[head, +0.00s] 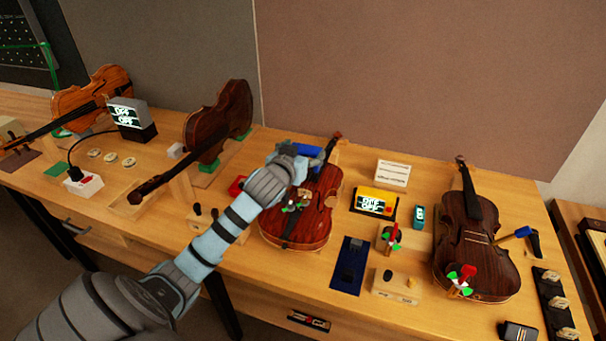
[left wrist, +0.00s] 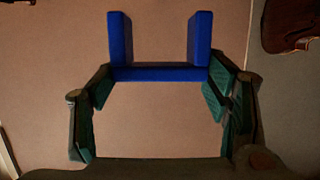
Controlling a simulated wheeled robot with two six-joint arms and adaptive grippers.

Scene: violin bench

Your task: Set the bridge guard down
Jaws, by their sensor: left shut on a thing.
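The bridge guard is a blue U-shaped piece (left wrist: 160,73). In the left wrist view it sits between the fingertips of my left gripper (left wrist: 158,88), its two prongs pointing up in the picture. In the head view the left gripper (head: 298,152) is shut on the blue guard (head: 309,150), over the neck end of the middle violin (head: 306,225). The guard seems to be held above the bench, with the wall behind it in the wrist view. My left arm partly hides this violin. My right gripper is not in view.
A dark blue mat (head: 346,281) with a dark item on it lies right of the middle violin. A yellow display box (head: 374,202), a white card (head: 392,173) and a wooden block (head: 396,284) stand nearby. Another violin (head: 470,238) lies further right; two more are at left.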

